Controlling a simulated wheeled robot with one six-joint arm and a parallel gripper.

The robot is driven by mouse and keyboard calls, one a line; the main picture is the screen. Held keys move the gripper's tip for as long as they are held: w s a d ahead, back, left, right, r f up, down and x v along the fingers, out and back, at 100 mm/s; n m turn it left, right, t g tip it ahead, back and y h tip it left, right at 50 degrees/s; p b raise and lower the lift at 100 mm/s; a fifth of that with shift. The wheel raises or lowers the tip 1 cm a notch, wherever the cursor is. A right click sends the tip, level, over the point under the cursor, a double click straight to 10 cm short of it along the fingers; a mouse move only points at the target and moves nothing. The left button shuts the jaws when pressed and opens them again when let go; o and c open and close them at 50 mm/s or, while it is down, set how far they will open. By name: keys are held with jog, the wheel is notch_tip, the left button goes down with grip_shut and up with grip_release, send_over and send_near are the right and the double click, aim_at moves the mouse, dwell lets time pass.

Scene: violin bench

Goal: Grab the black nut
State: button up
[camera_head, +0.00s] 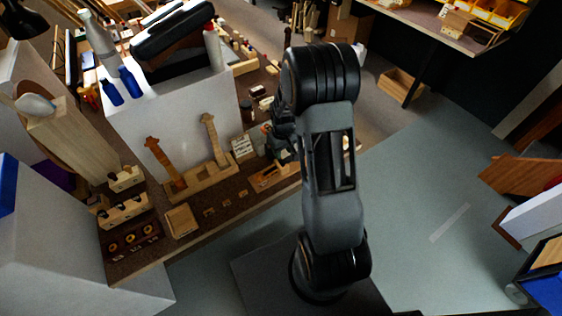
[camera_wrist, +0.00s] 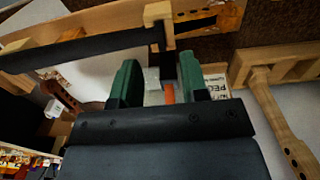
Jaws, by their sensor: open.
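In the wrist view, a small dark block (camera_wrist: 169,66) shows between and just beyond my fingertips; it may be the black nut, but I cannot be sure. A pale piece and an orange strip show beside and below it. My gripper (camera_wrist: 160,72) has its two green fingers apart, one on each side of these pieces, with no clear contact. In the head view, my gripper (camera_head: 281,142) is over the back part of the brown bench (camera_head: 225,212), partly hidden by my arm. I cannot pick out the nut in that view.
Two violin necks (camera_head: 213,142) stand in a wooden rack (camera_head: 200,180) left of my gripper. A lettered card (camera_head: 241,147) and a wooden tray (camera_head: 268,181) are close by. A white block (camera_head: 175,120) carries a black case (camera_head: 172,32).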

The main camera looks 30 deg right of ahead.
aim_at(283, 162)
jog(key=shift+f+p, duration=0.75)
jog(key=shift+f, duration=2.5)
grip_shut()
